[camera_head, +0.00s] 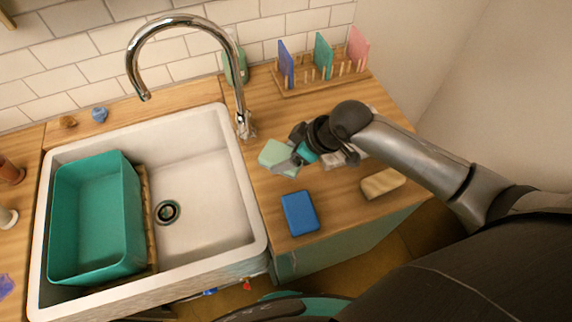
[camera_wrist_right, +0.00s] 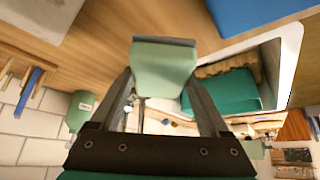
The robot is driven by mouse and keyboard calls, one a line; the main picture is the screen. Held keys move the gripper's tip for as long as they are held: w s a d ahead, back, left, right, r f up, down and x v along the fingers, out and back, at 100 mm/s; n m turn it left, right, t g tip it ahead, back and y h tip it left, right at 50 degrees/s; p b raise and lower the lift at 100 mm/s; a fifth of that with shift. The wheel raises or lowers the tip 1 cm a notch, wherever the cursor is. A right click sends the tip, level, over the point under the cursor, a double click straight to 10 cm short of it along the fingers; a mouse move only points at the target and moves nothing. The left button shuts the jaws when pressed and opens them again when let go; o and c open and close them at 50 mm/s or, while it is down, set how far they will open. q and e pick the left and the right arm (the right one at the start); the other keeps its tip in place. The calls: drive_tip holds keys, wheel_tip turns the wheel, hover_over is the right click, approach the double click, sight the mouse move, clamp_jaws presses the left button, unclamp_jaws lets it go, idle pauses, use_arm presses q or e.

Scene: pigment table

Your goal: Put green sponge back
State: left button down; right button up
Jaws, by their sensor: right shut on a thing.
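I cannot tell whether the sponge touches the counter. The wrist hides part of the counter behind it. My left gripper is not in view.
A wooden peg rack (camera_head: 325,78) with blue, green and pink pieces stands by the back wall. A blue sponge (camera_head: 299,213) and a beige sponge (camera_head: 382,183) lie on the counter. The sink (camera_head: 205,205) holds a teal tub (camera_head: 97,225). A tap (camera_head: 185,20) rises behind.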

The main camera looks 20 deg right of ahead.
drive_tip(key=shift+f+b, duration=0.35)
drive_tip(key=shift+f, duration=1.95)
drive_tip(key=shift+f, duration=0.15)
drive_tip(key=o, duration=1.3)
drive_tip(key=shift+s+d+r, duration=0.1)
drive_tip(key=shift+d+r, duration=0.05)
drive_tip(key=shift+r, duration=0.3)
drive_tip(key=p+v, duration=0.1)
drive_tip(key=v, duration=1)
drive_tip(key=shift+r+p, duration=0.2)
drive_tip(key=shift+p, duration=0.2)
